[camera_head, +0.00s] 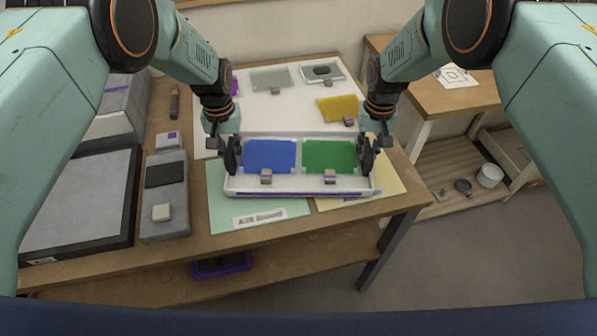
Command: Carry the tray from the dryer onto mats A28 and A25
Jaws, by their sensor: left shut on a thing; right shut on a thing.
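A white tray (300,187) with a purple front strip carries a blue glass piece (269,155) and a green glass piece (329,156), each with a small block at its front. My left gripper (233,155) is shut on the tray's left end. My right gripper (366,158) is shut on its right end. The tray is over a pale green mat (228,208) labelled A28 and a pale yellow mat (391,183). Whether it touches them I cannot tell. The yellow mat's label is mostly hidden. I cannot identify the dryer.
A white board (265,110) behind the tray holds a yellow piece (338,107) and other pieces. A grey device (165,195) and a dark panel (80,205) lie at left. The table's front edge is close.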

